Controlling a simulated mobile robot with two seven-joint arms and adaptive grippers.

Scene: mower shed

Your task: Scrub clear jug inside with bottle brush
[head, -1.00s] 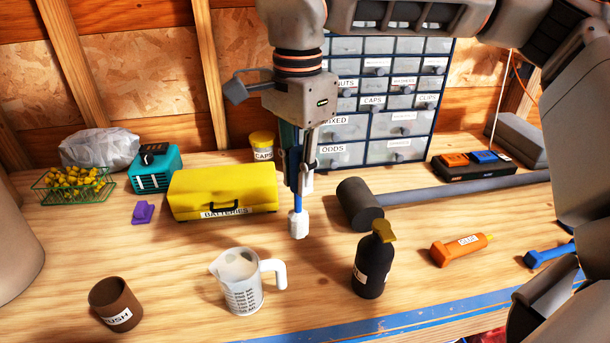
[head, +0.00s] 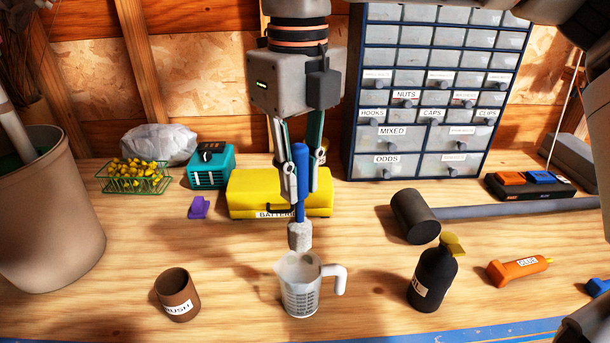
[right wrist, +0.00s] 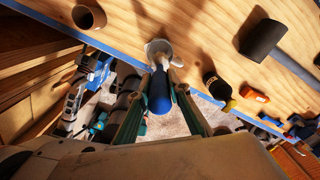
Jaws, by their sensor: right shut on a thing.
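The clear jug (head: 300,291) stands upright on the bench, its handle to the right; it also shows in the right wrist view (right wrist: 158,48). My right gripper (head: 301,178) is shut on the blue handle of the bottle brush (head: 300,235), which hangs upright with its pale head down. The brush head is just above the jug's mouth in the head view; whether its tip is inside the rim I cannot tell. In the right wrist view the blue handle (right wrist: 160,92) lies between the fingers.
A brown cup (head: 178,297) labelled with partly hidden letters stands left of the jug. A black bottle (head: 432,277) stands to its right. A yellow batteries case (head: 250,190) lies behind the gripper. A dark mallet (head: 414,217) and orange glue tube (head: 515,270) lie farther right.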

